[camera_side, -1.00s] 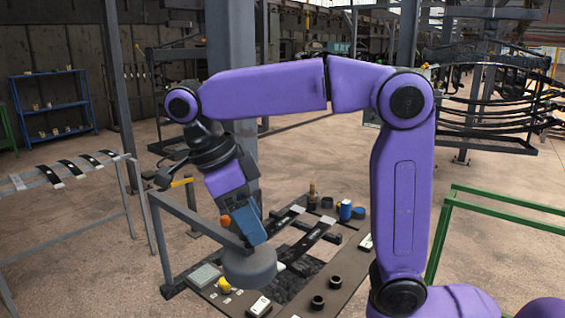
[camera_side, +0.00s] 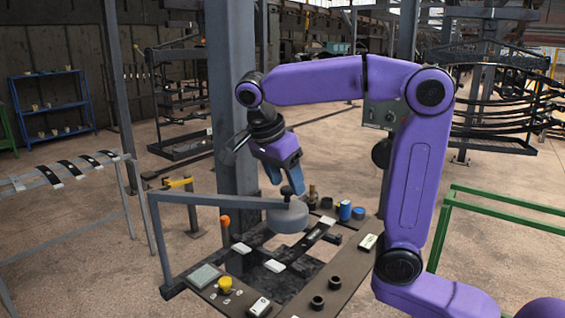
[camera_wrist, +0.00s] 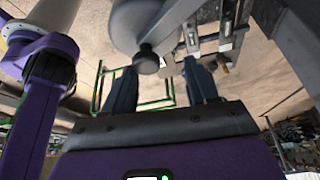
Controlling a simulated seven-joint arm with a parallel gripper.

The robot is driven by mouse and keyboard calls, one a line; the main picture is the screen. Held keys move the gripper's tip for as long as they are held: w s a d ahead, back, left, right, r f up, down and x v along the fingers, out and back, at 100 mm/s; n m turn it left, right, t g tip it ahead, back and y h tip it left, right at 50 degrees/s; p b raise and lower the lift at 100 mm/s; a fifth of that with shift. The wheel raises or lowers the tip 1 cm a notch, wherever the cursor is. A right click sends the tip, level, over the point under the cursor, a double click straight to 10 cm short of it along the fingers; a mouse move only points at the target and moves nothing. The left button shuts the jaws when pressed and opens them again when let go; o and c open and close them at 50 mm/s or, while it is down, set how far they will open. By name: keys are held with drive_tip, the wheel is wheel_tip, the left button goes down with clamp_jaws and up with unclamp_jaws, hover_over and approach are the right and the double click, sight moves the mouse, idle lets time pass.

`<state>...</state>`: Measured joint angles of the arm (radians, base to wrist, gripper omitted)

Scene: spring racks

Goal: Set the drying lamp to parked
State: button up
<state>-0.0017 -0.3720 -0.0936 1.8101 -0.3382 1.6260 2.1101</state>
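The drying lamp is a grey round head (camera_side: 288,216) on a swing arm (camera_side: 205,199) hinged to a post at the left of the work board. It hangs over the back part of the board, with a dark knob (camera_side: 287,192) on top. My gripper (camera_side: 283,181) is tilted just above the knob. In the wrist view, the lamp head (camera_wrist: 135,20) is at the top and the knob (camera_wrist: 146,62) shows between and beyond my parted fingertips (camera_wrist: 159,66), closer to the left one. The fingers look empty; I cannot tell whether one touches the knob.
A dark leaf spring (camera_side: 318,236) lies on the board right of the lamp. A yellow knob (camera_side: 225,285), grey panel (camera_side: 205,275), black rings (camera_side: 318,301) and a blue cup (camera_side: 345,210) stand around it. An orange ball (camera_side: 224,220) tops a short post. A green rail (camera_side: 500,207) stands at right.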

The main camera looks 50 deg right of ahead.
drive_tip(key=w+d+n+t, duration=0.1)
drive_tip(key=w+d+n, duration=0.2)
drive_tip(key=w+d, duration=0.2)
drive_tip(key=shift+w+d, duration=0.4)
drive_tip(key=shift+d, duration=0.4)
drive_tip(key=shift+r, duration=0.1)
drive_tip(key=shift+c, duration=0.4)
wheel_tip(320, 180, up, 5)
drive_tip(key=s+a+t+h, duration=0.2)
drive_tip(key=s+a+h, duration=0.1)
drive_tip(key=a+h, duration=1.25)
wheel_tip(320, 180, down, 7)
drive_tip(key=a+y, duration=0.2)
drive_tip(key=w+d, duration=0.2)
drive_tip(key=d, duration=1.5)
drive_tip(key=shift+w, duration=0.4)
drive_tip(key=shift+a, duration=0.1)
clamp_jaws()
